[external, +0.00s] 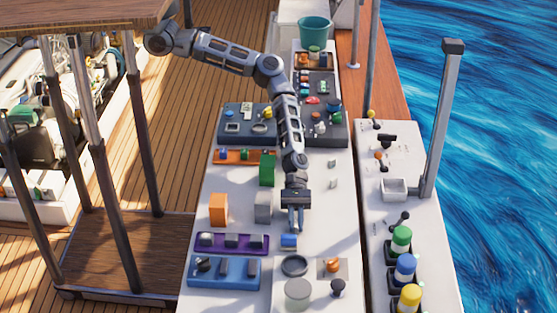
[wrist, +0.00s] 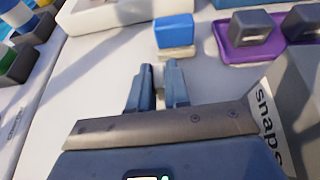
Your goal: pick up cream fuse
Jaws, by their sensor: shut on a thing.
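My gripper (external: 295,222) points down over the white worktop, just behind a small blue block. In the wrist view its two fingers (wrist: 158,78) are close together with a narrow gap. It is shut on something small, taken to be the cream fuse. The fuse cannot be made out clearly; only a narrow pale strip shows between the fingers, hard to tell from the worktop. The blue block (external: 289,241) stands ahead of the fingertips, apart from them; in the wrist view it (wrist: 174,29) has a cream base.
A purple tray (external: 232,252) with grey blocks and a blue tray (external: 222,284) lie to the left. A grey box (external: 264,208), a green block (external: 267,170) and an orange block (external: 218,210) stand near my arm. A dark round dish (external: 294,265) lies in front.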

